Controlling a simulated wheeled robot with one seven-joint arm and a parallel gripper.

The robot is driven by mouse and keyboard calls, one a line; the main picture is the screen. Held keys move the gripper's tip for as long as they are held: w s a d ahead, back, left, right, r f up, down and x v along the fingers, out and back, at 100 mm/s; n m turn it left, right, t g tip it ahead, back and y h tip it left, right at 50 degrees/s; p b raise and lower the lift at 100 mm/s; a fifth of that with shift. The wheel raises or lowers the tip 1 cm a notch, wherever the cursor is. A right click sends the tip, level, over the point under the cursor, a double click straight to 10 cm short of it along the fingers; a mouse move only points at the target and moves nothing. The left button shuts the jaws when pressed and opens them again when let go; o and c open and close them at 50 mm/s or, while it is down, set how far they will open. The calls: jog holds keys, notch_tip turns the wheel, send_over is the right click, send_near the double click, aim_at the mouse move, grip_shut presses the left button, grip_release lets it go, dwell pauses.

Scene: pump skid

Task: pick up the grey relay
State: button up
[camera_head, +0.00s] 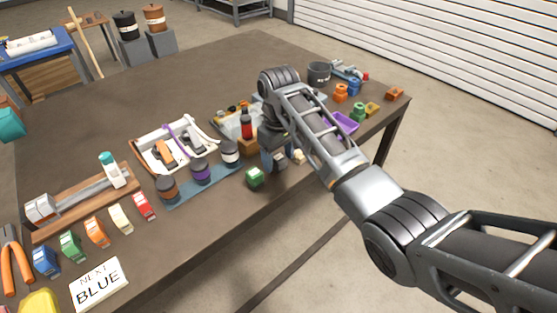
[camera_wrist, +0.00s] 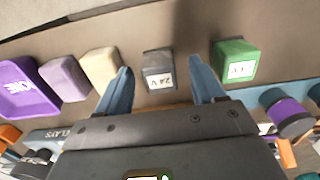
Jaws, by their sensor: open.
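The grey relay (camera_head: 280,162) stands on the table near its front edge, partly hidden by my arm in the head view. In the wrist view the grey relay (camera_wrist: 158,69) has a white label reading 24 V and lies between and just beyond my fingertips. My gripper (camera_wrist: 160,64) is open, with one blue finger to each side of the relay and gaps on both sides. In the head view my gripper (camera_head: 275,152) is low over the row of relays. I cannot tell how high the fingertips are above the table.
A green relay (camera_wrist: 235,62) stands close to the right finger. Spools (camera_head: 201,171) stand on a blue mat left of my gripper.

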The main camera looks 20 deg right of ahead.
jog(key=shift+f, duration=0.6)
jog(key=c, duration=1)
jog(key=shift+r, duration=0.1)
